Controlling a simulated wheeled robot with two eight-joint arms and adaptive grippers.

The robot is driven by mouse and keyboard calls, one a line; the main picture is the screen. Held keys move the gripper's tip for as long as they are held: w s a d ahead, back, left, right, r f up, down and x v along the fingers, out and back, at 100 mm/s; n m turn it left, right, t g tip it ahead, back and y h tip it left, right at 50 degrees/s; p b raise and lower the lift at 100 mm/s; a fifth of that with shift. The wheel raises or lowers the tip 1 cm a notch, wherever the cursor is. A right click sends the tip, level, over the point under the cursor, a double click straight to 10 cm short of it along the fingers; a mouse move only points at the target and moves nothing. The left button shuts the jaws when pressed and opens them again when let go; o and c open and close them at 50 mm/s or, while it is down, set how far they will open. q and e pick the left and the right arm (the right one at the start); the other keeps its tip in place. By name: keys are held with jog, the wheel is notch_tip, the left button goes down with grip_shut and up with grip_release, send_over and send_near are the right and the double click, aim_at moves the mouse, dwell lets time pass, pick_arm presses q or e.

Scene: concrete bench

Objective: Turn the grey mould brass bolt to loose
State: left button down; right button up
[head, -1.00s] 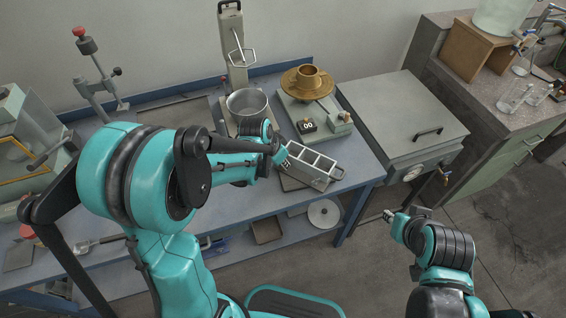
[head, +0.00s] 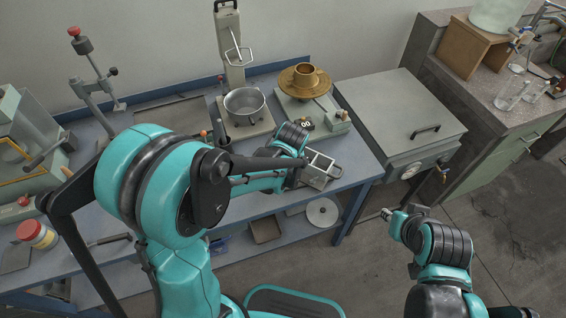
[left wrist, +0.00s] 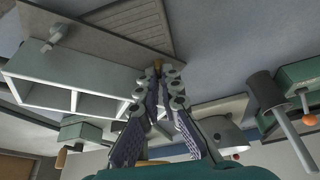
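The grey mould (head: 322,168) is an open metal box with compartments near the front edge of the blue bench. My left arm covers its left part in the head view. In the left wrist view the mould (left wrist: 75,100) shows on the left. The brass bolt (left wrist: 157,65) is a small brass-coloured end at the mould's side, between the fingertips of my left gripper (left wrist: 160,74). The fingers are closed to about the bolt's width and appear to hold it. The contact is small in view. My right gripper (head: 388,214) is over the floor, its fingers unclear.
A grey cabinet (head: 402,110) is to the right. A red-lidded jar (head: 36,235) is at the left. Floor at the right is free.

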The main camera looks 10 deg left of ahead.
pick_arm(q)
jog(key=n, duration=0.2)
jog(key=n+g+y, duration=0.1)
jog(key=n, duration=0.3)
jog(key=shift+w+d+n+g+y, duration=0.2)
jog(key=shift+d+n+g+y, duration=0.1)
jog(key=shift+g, duration=0.1)
dwell(0.4)
jog(key=c, duration=1.7)
grip_release()
jog(key=shift+v, duration=4)
